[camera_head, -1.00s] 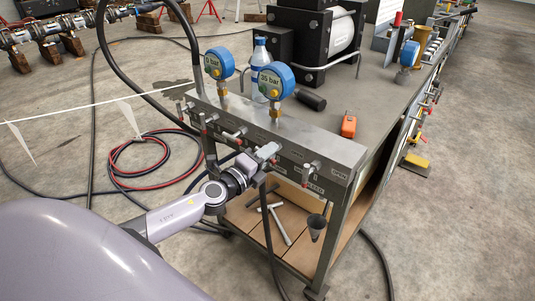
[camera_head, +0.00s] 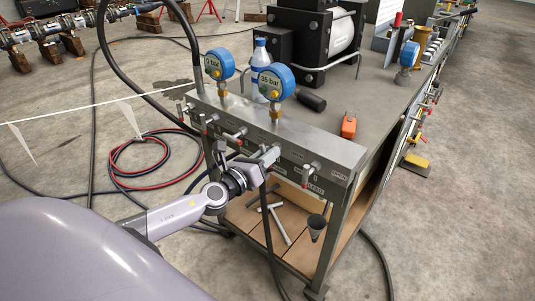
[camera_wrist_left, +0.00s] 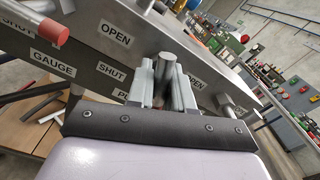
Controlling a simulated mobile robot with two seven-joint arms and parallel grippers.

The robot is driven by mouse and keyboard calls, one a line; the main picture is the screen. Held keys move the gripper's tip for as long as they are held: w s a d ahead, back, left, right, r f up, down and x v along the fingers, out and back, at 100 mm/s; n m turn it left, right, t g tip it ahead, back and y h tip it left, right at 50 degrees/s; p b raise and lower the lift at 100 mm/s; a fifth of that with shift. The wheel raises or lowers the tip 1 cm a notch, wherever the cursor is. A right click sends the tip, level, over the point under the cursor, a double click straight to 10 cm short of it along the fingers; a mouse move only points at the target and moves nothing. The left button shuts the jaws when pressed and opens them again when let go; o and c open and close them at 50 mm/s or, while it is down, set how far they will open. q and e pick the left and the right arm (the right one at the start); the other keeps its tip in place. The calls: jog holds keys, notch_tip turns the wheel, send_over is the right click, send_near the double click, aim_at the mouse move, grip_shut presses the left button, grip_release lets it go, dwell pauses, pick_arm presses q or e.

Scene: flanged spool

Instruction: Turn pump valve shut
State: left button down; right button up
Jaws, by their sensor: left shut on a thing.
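The grey valve panel (camera_head: 330,153) runs along the near edge of the cart, with a row of small T-handled valves. My left gripper (camera_head: 268,157) is at a valve in the middle-right of the row. In the left wrist view its two fingers (camera_wrist_left: 164,92) are shut on a grey metal valve handle (camera_wrist_left: 166,66), which stands up between them. Labels reading OPEN, SHUT and a partly hidden one starting "PU" show around it. The fingers hide much of this valve, so its exact angle is hard to tell. My right gripper is not in view.
Two blue gauges (camera_head: 276,82) stand on the panel. A red-tipped handle (camera_wrist_left: 47,28) is close on the left in the wrist view. An orange tool (camera_head: 348,126) and a bottle (camera_head: 262,55) are on the cart top. Hoses (camera_head: 150,160) lie on the floor.

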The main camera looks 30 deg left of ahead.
pick_arm(q)
jog(key=m, duration=0.3)
jog(key=shift+m+p, duration=0.6)
jog(key=shift+m, duration=1.4)
jog(key=c, duration=1)
grip_release()
jog(key=shift+s, duration=0.1)
jog(key=shift+s+a, duration=0.15)
jog(key=shift+s, duration=1.6)
jog(key=shift+s+a, duration=0.15)
jog(key=shift+s, duration=1.55)
